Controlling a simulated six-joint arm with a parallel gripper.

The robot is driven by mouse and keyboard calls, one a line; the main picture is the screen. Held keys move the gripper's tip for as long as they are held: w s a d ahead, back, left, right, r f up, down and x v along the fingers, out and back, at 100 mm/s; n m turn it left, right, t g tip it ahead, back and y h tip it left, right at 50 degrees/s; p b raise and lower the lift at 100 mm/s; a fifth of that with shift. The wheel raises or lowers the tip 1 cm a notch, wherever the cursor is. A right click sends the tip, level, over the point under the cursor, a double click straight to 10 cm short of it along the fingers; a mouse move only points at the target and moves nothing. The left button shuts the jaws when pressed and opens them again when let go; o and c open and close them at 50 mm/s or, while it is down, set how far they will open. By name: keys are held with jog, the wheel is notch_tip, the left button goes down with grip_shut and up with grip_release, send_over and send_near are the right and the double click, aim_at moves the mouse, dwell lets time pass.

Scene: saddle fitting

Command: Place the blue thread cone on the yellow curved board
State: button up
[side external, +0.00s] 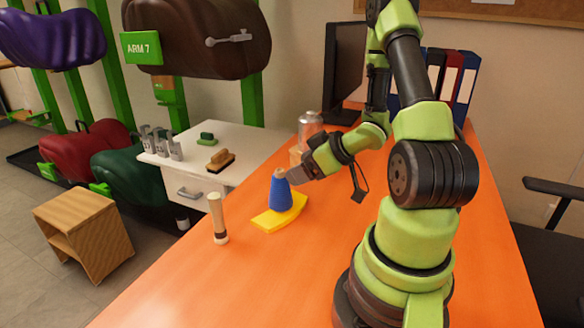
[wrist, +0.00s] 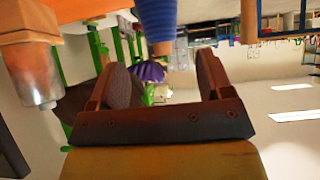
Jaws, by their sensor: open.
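The blue thread cone (side external: 281,195) stands upright on the yellow curved board (side external: 268,222), with its pale tip up, in the side view. The board lies on the orange table. My gripper (side external: 298,174) is just right of the cone's upper part, pointing left. In the wrist view, which is upside down, my gripper (wrist: 165,85) has its two fingers spread with nothing held between them. The blue cone (wrist: 161,22) hangs from the top edge there, ahead of the fingers, and its base is cut off. Whether a finger touches the cone cannot be told.
A pale-handled tool (side external: 217,218) stands upright on the table, left of the board. A glass jar (side external: 310,128) is behind my gripper. A white cabinet (side external: 215,150) with brushes stands beyond the table's left edge. The front of the orange table (side external: 240,285) is clear.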

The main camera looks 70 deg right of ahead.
jog(key=w+a+r+m+g+h, duration=0.1)
jog(key=a+r+h, duration=0.15)
jog(key=r, duration=0.45)
jog(key=w+a+r+m+g+h, duration=0.1)
jog(key=a+r+m+g, duration=0.15)
jog(key=r, duration=0.45)
jog(key=s+a+r+y, duration=0.2)
jog(key=s+a, duration=0.2)
jog(key=a, duration=0.4)
jog(key=s+a+r+y, duration=0.3)
jog(key=s+a, duration=0.2)
jog(key=a, duration=0.3)
jog(key=shift+s+r+y, duration=0.3)
jog(key=shift+y, duration=0.05)
